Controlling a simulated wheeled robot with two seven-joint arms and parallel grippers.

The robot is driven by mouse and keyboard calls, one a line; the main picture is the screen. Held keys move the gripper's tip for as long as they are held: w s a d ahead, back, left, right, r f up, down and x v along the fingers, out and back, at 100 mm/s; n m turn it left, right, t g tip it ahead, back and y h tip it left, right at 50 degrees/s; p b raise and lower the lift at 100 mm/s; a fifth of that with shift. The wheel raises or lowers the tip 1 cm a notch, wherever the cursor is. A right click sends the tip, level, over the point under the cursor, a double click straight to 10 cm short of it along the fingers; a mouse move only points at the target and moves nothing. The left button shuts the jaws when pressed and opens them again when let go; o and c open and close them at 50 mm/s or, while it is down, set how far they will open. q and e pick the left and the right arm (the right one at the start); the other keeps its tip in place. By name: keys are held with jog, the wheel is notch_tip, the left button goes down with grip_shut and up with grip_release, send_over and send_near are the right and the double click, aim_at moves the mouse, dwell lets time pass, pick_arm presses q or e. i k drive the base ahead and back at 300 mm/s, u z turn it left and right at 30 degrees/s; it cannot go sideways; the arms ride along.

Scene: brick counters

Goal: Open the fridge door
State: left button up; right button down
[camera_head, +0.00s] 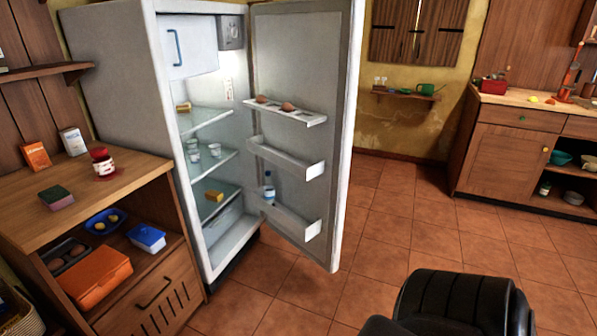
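The white fridge (118,75) stands at the left of the head view, beside the wooden counter. Its door (302,60) is swung wide open to the right, with its inner side and shelves facing me. The door shelves hold eggs (287,107) and a bottle (269,188). Inside the fridge are glass shelves with several cups (215,150) and small yellow packs (214,196). The freezer flap (192,50) at the top is closed. Neither of my grippers shows. A black rounded part of my arm is at the bottom right, apart from the door.
A cabinet (510,150) stands at the back right. The tiled floor (400,220) is clear between the door and that cabinet.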

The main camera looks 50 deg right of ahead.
aim_at(307, 56)
jog(key=u, duration=0.1)
jog(key=i, duration=0.7)
jog(key=z, duration=0.75)
jog(key=i, duration=0.5)
jog(key=z, duration=0.6)
